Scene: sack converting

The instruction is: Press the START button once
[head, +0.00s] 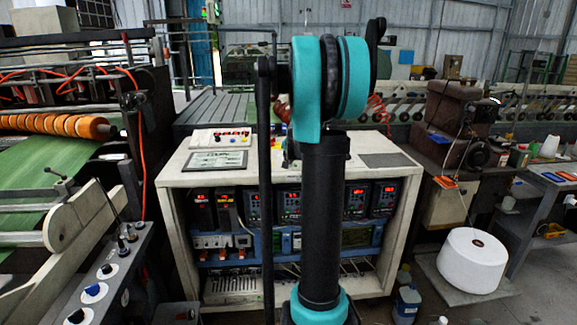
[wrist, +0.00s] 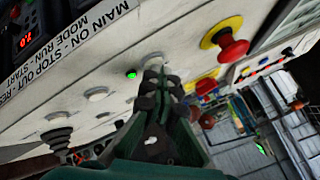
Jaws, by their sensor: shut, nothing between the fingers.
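In the wrist view a pale control panel (wrist: 205,38) fills much of the picture, tilted. It carries a small lit green round light or button (wrist: 131,74) and several pale round buttons, one of them (wrist: 96,93) left of my gripper. A printed label (wrist: 85,40) reads partly "MAIN ON - STOP OUT" and "MODE RUN - START". I cannot tell which button is START. My gripper (wrist: 152,70) is shut and empty. Its tips lie just right of the green light in the picture and overlap a pale round part. Contact cannot be told. The head view does not show the fingers.
A red mushroom button on a yellow base (wrist: 232,50) is right of my gripper; a black knob (wrist: 57,138) is at lower left. In the head view a white cabinet (head: 172,172) stands ahead, with a small button panel (head: 219,138) on top. A white roll (head: 472,262) stands right.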

